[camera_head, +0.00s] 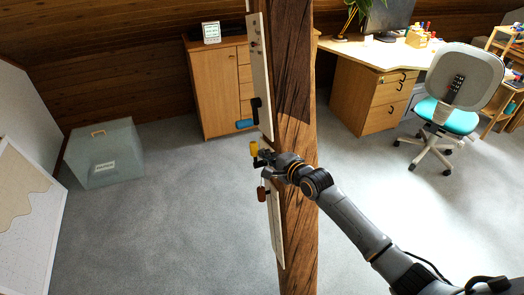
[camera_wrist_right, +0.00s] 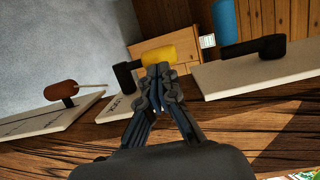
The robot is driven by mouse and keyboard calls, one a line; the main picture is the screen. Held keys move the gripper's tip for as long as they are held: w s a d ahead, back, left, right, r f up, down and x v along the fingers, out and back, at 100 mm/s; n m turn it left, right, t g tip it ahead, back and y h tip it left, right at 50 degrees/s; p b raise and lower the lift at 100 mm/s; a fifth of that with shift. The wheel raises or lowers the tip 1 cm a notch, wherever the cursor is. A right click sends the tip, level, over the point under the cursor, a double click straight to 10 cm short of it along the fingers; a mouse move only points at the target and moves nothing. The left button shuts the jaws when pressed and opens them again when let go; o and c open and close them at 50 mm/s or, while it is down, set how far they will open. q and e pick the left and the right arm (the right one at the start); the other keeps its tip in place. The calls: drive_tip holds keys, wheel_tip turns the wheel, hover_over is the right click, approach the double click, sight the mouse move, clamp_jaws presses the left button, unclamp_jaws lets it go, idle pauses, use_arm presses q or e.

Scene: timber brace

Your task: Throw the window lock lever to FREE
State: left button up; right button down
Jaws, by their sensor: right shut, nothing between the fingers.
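Several levers stand on pale boards on a timber post (camera_head: 296,90). One has a blue handle (camera_head: 244,124), one a yellow handle (camera_head: 254,148), one a brown handle (camera_head: 262,194). I cannot read which is the window lock. My right gripper (camera_head: 264,160) is shut and empty, right beside the yellow-handled lever. In the right wrist view its fingertips (camera_wrist_right: 158,72) overlap the lower edge of the yellow handle (camera_wrist_right: 160,55); I cannot tell whether they touch. The lever's black arm (camera_wrist_right: 126,74) shows left of them. The gripper hides part of the middle board. My left gripper is out of view.
The upper board (camera_wrist_right: 250,78) carries the blue handle (camera_wrist_right: 225,20); the lower board (camera_wrist_right: 45,120) carries the brown handle (camera_wrist_right: 61,90). A cabinet (camera_head: 215,90), a desk (camera_head: 355,75), a chair (camera_head: 460,85) and a translucent box (camera_head: 105,155) stand away from the post.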

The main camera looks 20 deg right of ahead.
sight(257, 147)
drive_tip(key=shift+x, duration=1.05)
drive_tip(key=shift+w+r, duration=0.1)
drive_tip(key=shift+w, duration=0.85)
drive_tip(key=shift+s, duration=0.15)
